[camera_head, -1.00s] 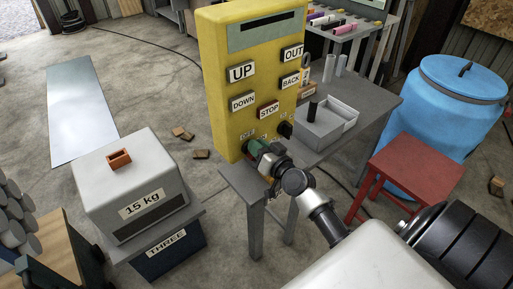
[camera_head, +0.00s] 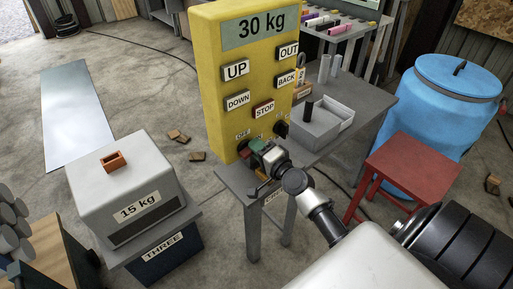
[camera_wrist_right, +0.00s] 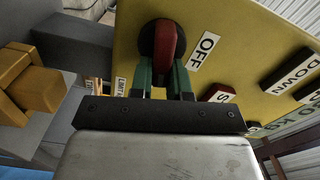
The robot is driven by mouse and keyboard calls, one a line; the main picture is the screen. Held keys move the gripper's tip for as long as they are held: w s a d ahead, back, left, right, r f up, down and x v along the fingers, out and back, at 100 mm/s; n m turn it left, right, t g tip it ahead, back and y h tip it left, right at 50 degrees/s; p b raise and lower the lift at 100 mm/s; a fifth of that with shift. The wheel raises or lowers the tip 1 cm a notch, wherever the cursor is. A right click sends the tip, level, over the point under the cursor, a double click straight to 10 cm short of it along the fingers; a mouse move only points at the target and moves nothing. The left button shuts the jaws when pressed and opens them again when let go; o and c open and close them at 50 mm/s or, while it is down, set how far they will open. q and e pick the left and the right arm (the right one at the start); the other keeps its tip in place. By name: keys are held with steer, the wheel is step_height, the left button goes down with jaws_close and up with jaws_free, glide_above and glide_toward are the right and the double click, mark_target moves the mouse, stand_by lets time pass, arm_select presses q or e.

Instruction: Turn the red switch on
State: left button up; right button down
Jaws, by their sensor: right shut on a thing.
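The red switch (camera_wrist_right: 166,42) is a red handle on a dark round base, set low on the yellow control panel (camera_head: 221,100). An OFF label sits beside it in the right wrist view. My right gripper (camera_wrist_right: 163,72) has green fingers, one on each side of the red handle, and is shut on it. In the head view my right gripper (camera_head: 258,147) is at the panel's lower front, and the switch is partly hidden there. My left gripper is in neither view.
The panel stands on a grey table (camera_head: 365,98) with a grey open box (camera_head: 318,128). A red stool (camera_head: 417,165) and a blue barrel (camera_head: 450,110) are to the right. A 15 kg weight (camera_head: 120,180) stands at left.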

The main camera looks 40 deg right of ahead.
steer(key=shift+f+m, duration=0.2)
steer(key=shift+m, duration=1)
steer(key=c, duration=1.1)
jaws_free()
steer(key=s+b, duration=0.1)
steer(key=s, duration=0.2)
steer(key=s+b, duration=0.1)
steer(key=s, duration=0.3)
steer(key=s+d+b, duration=0.1)
steer(key=s, duration=0.2)
steer(key=shift+s, duration=0.4)
